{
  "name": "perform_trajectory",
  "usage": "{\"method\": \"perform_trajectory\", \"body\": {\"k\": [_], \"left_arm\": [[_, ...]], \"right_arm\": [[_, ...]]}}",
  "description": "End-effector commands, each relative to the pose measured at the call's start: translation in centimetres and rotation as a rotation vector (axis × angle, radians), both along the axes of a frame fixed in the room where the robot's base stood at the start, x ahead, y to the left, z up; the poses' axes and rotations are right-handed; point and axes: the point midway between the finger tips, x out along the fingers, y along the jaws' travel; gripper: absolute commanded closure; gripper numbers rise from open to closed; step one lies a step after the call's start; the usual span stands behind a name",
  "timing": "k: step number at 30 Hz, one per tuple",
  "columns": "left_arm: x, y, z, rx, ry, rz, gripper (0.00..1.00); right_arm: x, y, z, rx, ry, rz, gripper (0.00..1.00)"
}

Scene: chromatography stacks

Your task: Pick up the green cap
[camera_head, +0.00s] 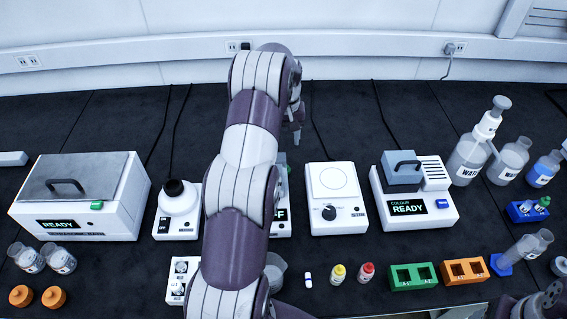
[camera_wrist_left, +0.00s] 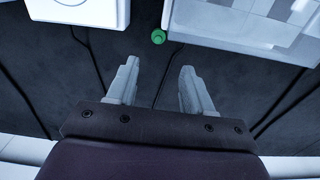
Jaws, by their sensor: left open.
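The green cap (camera_wrist_left: 158,36) is small and round. In the left wrist view it lies on the dark mat, close to the corner of a large white device. My left gripper (camera_wrist_left: 153,85) is open and empty, its two pale fingers apart. The cap is beyond the fingertips, roughly in line with the gap between them, not touched. In the head view my left gripper (camera_head: 296,136) hangs over the mat behind the row of devices. A small green patch shows beside my arm there; I cannot tell whether it is the cap. My right gripper is not in view.
White devices stand close by: a dial device (camera_head: 338,215), a colour reader (camera_head: 414,213) and one partly hidden by my arm. Bottles (camera_head: 468,155) stand at the right, racks (camera_head: 413,277) at the front. Cables cross the otherwise bare mat at the back.

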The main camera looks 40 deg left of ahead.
Motion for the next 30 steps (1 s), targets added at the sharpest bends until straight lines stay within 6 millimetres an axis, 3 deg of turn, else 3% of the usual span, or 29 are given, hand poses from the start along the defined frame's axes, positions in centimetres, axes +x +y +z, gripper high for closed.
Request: {"method": "perform_trajectory", "body": {"k": [3, 9, 14, 21, 29, 30], "left_arm": [[0.1, 1.0, -2.2, -0.004, 0.007, 0.025, 0.49], [0.1, 0.9, -6.5, -0.002, 0.005, 0.022, 0.49], [0.1, 0.8, -8.3, -0.002, 0.005, 0.021, 0.49], [0.1, 0.7, -12.5, -0.001, 0.003, 0.021, 0.49], [0.1, 0.7, -13.0, -0.001, 0.001, 0.02, 0.49], [0.1, 0.7, -13.0, -0.001, 0.001, 0.02, 0.62]], "right_arm": [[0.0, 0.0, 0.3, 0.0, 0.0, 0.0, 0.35], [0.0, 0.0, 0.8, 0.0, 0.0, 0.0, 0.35], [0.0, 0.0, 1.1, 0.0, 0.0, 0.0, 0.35], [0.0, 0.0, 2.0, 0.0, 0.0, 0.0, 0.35], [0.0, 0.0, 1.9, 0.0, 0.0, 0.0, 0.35], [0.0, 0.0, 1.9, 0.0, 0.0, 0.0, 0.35]]}}
